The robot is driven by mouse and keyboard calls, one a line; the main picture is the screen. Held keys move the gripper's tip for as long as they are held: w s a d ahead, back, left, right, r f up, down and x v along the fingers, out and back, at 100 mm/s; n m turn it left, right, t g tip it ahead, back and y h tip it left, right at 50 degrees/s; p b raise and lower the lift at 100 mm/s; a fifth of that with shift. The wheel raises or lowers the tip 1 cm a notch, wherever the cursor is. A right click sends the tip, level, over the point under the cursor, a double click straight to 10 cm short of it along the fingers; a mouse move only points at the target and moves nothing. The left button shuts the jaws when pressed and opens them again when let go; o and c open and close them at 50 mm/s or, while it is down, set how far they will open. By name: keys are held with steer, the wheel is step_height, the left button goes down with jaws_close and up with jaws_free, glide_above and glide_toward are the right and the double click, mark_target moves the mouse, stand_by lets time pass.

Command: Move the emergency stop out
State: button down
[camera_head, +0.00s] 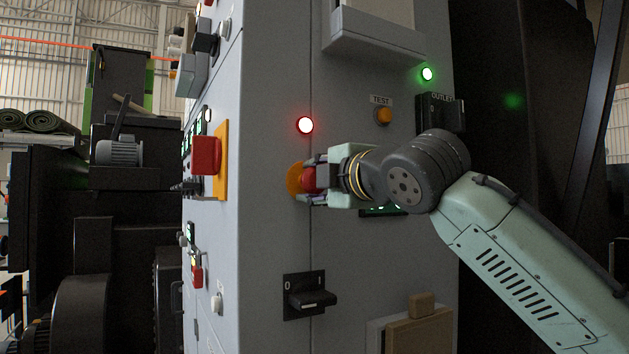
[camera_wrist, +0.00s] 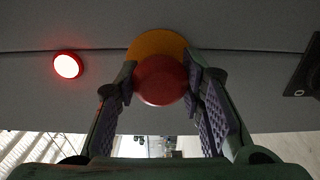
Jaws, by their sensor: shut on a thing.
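The emergency stop (camera_head: 309,179) is a red round button on an orange-yellow disc, on the grey cabinet's face in the head view. In the wrist view the red button (camera_wrist: 160,80) sits between my two fingertips, with the yellow disc (camera_wrist: 157,46) behind it. My gripper (camera_head: 316,181) is shut on the button, one finger on each side; it also shows in the wrist view (camera_wrist: 161,84). The fingers hide part of the button's sides. I cannot tell from these views whether the button is pressed in or out.
A lit red lamp (camera_head: 305,125) is above the button. An orange TEST button (camera_head: 383,115), a green lamp (camera_head: 427,74) and a black outlet box (camera_head: 440,112) are to the right. A black rotary switch (camera_head: 311,298) is below.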

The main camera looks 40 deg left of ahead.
steer(key=shift+s+d+r+p, duration=0.1)
steer(key=shift+s+d+p, duration=0.15)
steer(key=shift+d+p, duration=0.2)
steer(key=c, duration=1.5)
jaws_free()
steer(key=shift+f, duration=0.2)
steer(key=shift+o, duration=1.3)
steer(key=shift+d+r, duration=0.1)
steer(key=shift+d, duration=0.1)
steer(key=shift+o, duration=1)
steer(key=v, duration=1.2)
